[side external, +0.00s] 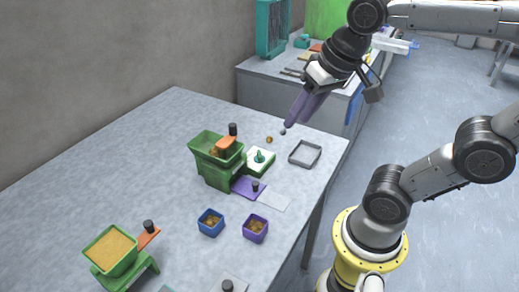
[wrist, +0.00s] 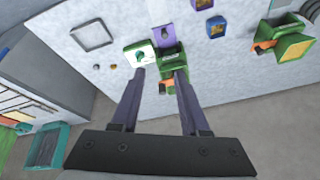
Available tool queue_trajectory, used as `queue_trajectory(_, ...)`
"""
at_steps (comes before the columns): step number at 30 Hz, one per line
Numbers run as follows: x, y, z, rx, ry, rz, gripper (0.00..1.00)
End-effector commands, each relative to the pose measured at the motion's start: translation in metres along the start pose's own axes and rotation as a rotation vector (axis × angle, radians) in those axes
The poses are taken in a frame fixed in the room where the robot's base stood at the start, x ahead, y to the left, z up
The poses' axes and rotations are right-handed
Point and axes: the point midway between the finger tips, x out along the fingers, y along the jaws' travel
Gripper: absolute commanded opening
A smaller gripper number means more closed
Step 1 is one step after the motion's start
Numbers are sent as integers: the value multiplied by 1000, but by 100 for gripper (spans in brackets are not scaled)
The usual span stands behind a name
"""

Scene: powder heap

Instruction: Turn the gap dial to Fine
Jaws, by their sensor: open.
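The gap dial (side external: 259,156) looks like a green knob on a white-faced, green-edged plate, beside the green hopper machine (side external: 214,160). The dial's lettering is too small to read. In the wrist view the dial plate (wrist: 140,53) lies just beyond the left fingertip, and the machine (wrist: 176,82) is partly hidden by the right finger. My gripper (side external: 291,122) is open and empty, above the table and apart from the dial, up and to its right in the side view. Its two fingers also show in the wrist view (wrist: 160,75).
A purple slide (side external: 247,187) with a black knob juts from the machine. Blue (side external: 210,222) and purple (side external: 256,228) bins stand in front. A grey tray (side external: 305,153) lies right of the dial. A second green hopper (side external: 110,250) stands at front left.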

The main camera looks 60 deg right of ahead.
Motion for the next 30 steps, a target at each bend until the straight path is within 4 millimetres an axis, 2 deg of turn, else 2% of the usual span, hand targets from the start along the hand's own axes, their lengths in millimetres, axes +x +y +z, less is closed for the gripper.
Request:
queue_trajectory(4, 10, -3, -38, 152, -72, 48, 45)
queue_trajectory(8, 29, 0, -72, 282, -142, 99, 45)
queue_trajectory(12, 59, 8, -104, 393, -216, 155, 45)
queue_trajectory(15, 82, 16, -120, 437, -263, 187, 45)
queue_trajectory(20, 110, 29, -129, 469, -320, 219, 45)
queue_trajectory(30, 141, 40, -117, 485, -353, 236, 45)
